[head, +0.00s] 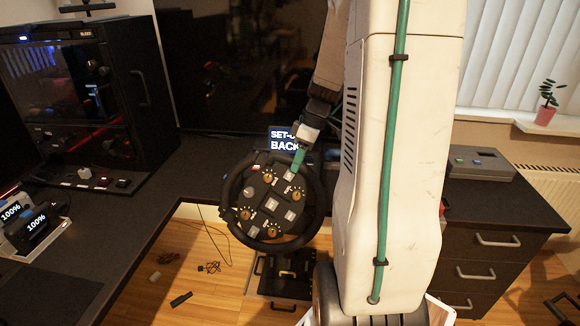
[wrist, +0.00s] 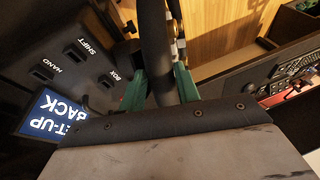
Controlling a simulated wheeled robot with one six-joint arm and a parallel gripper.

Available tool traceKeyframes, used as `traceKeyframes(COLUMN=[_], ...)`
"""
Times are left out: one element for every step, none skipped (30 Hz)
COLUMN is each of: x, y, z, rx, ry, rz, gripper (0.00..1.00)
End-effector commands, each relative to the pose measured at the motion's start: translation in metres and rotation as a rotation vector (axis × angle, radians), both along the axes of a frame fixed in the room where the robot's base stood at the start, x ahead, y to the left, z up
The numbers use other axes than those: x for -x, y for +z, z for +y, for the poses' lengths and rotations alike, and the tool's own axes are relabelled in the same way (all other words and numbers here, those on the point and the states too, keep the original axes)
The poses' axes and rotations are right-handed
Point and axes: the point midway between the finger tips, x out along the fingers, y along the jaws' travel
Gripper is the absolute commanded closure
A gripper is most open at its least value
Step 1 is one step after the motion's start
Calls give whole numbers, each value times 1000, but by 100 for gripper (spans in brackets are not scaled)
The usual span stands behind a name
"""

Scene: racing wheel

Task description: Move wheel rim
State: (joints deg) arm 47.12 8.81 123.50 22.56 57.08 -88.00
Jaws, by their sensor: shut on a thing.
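The black racing wheel (head: 270,203) stands at the desk's inner edge in the head view. Its round rim (head: 319,205) surrounds a dark hub with several knobs and buttons. My gripper (head: 297,160) reaches down to the upper right part of the rim. In the wrist view, the green fingers of my gripper (wrist: 160,88) stand on both sides of the dark rim (wrist: 156,45), shut on it. My arm and the gripper hide part of the rim's upper right.
A lit "SET-UP BACK" display (head: 282,136) stands just behind the wheel. The dark desk (head: 150,185) curves around on the left, with a black cabinet (head: 85,90) at its back. A drawer unit (head: 490,210) stands at right. Loose cables lie on the wooden floor (head: 190,255).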

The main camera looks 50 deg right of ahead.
Motion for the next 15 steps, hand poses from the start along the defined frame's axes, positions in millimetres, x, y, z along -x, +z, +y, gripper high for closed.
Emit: traceKeyframes(x=[3, 3, 3, 4, 4, 4, 4, 4, 4, 4, 4, 4, 4, 4, 4], y=[0, 0, 0, 0, 0, 0, 0, 0, 0, 0, 0, 0, 0, 0, 0], z=[0, -2, -3, -3, -3, -3, -3, -3, -3, -3, -3, -3, -3, -3, -4], rx=[-5, -2, 0, 0, 0, -1, 0, 0, -1, -1, -1, -1, -1, -1, 1], ry=[0, -1, -3, -4, -4, -4, -4, -4, -3, -4, -4, -4, -4, -5, -5], rz=[16, 20, 23, 24, 24, 23, 24, 24, 25, 25, 25, 25, 25, 24, 23], gripper=[100, 100, 100, 100, 100, 100, 100, 100, 100, 100, 62, 51, 51, 51, 51])
